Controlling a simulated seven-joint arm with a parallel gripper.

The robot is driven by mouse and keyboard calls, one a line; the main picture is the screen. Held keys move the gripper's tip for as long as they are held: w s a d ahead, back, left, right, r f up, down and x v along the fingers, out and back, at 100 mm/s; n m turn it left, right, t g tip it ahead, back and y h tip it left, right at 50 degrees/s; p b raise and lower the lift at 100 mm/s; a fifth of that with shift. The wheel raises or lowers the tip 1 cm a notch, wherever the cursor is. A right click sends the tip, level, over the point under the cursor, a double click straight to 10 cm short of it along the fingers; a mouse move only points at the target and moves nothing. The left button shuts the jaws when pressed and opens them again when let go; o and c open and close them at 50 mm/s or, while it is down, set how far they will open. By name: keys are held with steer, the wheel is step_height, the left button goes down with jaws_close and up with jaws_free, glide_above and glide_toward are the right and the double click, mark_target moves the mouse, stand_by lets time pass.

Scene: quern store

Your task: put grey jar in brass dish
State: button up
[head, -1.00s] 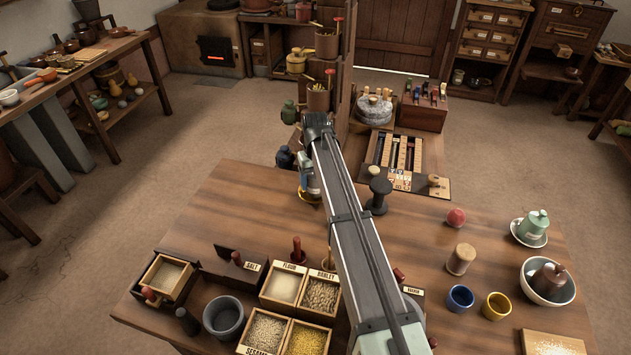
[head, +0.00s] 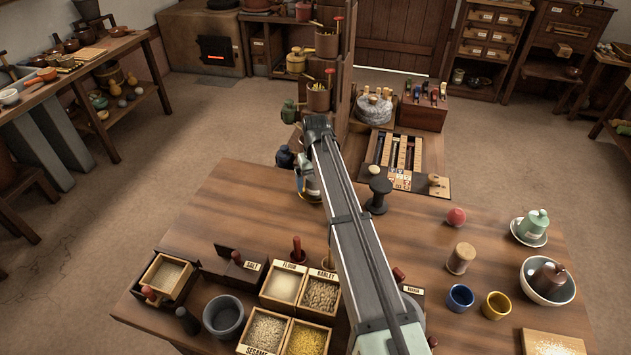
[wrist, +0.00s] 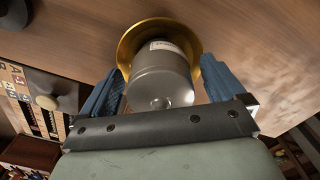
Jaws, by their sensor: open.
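The grey jar (wrist: 160,76), with a pale label and a knobbed lid, stands in the brass dish (wrist: 127,48) in the wrist view. The dish's gold rim shows around the jar's far end. My gripper (wrist: 161,66) is open, with one blue finger on each side of the jar; I cannot tell whether either finger touches it. In the head view my gripper (head: 308,186) is at the table's far left part, partly behind my arm. The jar and dish are mostly hidden there.
A dark spool-shaped stand (head: 379,194) and a game board (head: 402,163) lie right of my gripper. Grain boxes (head: 321,296) fill the front left. The table's left middle is clear.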

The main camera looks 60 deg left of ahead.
step_height(320, 180, up, 12)
steer(key=shift+r, duration=0.1)
stand_by(0.5)
